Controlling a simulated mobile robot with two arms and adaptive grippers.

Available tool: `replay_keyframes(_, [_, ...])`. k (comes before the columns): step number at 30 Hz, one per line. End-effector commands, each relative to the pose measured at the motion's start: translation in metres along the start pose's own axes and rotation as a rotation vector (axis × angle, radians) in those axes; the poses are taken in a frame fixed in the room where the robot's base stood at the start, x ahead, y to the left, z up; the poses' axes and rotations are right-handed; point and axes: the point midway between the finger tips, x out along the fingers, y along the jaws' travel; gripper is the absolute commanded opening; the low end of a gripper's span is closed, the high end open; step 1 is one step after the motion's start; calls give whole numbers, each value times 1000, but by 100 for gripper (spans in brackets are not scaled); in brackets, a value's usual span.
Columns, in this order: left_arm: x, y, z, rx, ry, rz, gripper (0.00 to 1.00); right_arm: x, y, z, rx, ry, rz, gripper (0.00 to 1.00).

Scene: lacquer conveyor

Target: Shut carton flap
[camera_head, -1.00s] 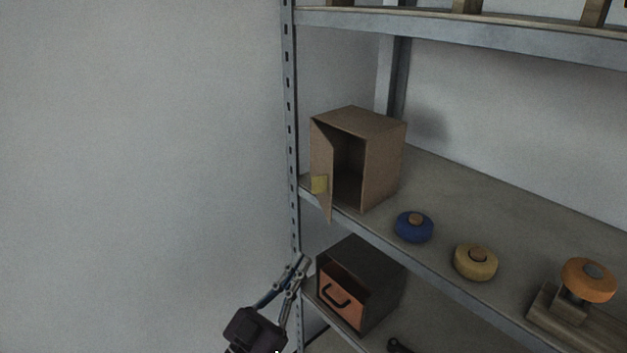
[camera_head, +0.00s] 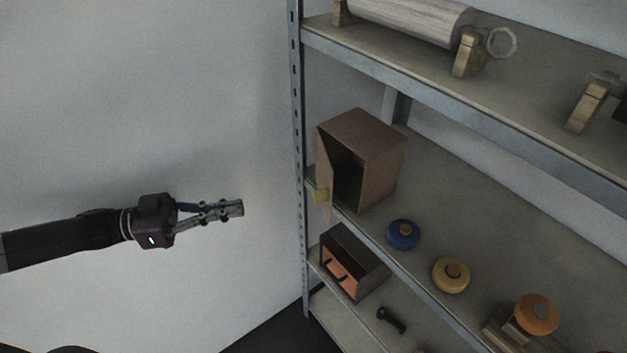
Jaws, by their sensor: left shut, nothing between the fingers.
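The brown carton (camera_head: 376,149) stands at the left end of the middle shelf, its open front facing left and toward me. Its flap (camera_head: 326,167) hangs open on the left side of the opening and sticks out past the shelf's front edge. A yellow tab (camera_head: 320,195) is on the flap. My left gripper (camera_head: 240,208) is shut and empty, pointing right, in front of the wall and left of the carton, apart from the flap. My right gripper is not in view.
The shelf post (camera_head: 298,150) stands just left of the carton. Blue (camera_head: 403,235), yellow (camera_head: 450,275) and orange (camera_head: 537,314) round objects sit along the middle shelf. Below are a dark box with an orange drawer (camera_head: 340,277) and a black handle-like item (camera_head: 391,320). A cylinder (camera_head: 410,18) lies above.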

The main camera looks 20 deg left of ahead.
Motion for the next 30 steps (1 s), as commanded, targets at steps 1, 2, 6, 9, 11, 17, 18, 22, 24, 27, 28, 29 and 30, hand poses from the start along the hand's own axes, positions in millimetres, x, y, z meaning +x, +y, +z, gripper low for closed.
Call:
replay_keyframes(1, [-1,0,-2,-3,-5,1,0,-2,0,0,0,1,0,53])
replay_keyframes(2, [-1,0,-3,-4,-5,2,0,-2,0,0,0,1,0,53])
replay_keyframes(6, [15,0,-4,-5,-1,2,0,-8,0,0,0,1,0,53])
replay_keyframes(9, [34,0,-6,-3,2,2,0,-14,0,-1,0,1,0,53])
replay_keyframes(11, [48,0,-6,-3,1,3,0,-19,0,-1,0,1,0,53])
replay_keyframes(17, [91,0,-7,-2,0,2,0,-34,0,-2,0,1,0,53])
replay_keyframes(18, [99,0,-6,-3,0,3,0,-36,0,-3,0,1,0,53])
replay_keyframes(22, [119,0,-5,-4,-2,2,0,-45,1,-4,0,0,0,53])
replay_keyframes(24, [126,0,-4,-3,-3,1,0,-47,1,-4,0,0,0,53])
replay_keyframes(27, [133,0,-2,-3,-5,0,0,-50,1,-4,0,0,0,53])
replay_keyframes(28, [135,0,-2,-3,-5,0,0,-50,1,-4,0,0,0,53])
replay_keyframes(29, [136,0,-1,-3,-5,0,0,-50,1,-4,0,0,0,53])
replay_keyframes(30, [137,0,-1,-3,-6,0,0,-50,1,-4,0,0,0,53])
